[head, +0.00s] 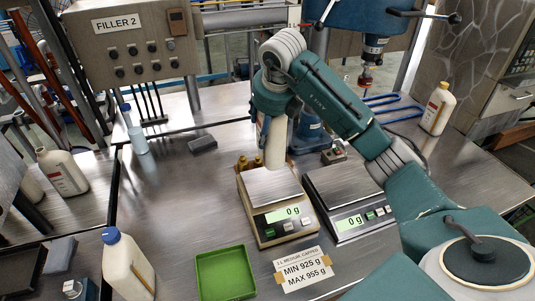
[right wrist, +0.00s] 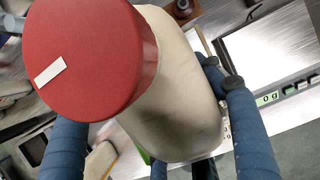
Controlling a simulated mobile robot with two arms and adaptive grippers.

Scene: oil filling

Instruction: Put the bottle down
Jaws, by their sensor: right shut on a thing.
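My right gripper (right wrist: 160,115) is shut on a cream bottle (right wrist: 180,90) with a large red cap (right wrist: 90,55); its blue fingers are on either side of the body. In the head view the bottle (head: 275,147) shows as a pale, roughly upright shape under my right wrist, its cap hidden by the arm. Its lower end is over the rear part of the left scale's plate (head: 271,186). That scale's display (head: 282,214) reads 0 g. Whether a small gap remains under the bottle is hard to see. My left gripper is out of view.
A second scale (head: 345,190) stands close on the right, also at 0 g. A green tray (head: 225,274) and blue-capped bottle (head: 128,265) are in front. Another bottle (head: 438,108) stands at right. The filler head (head: 366,78) hangs behind.

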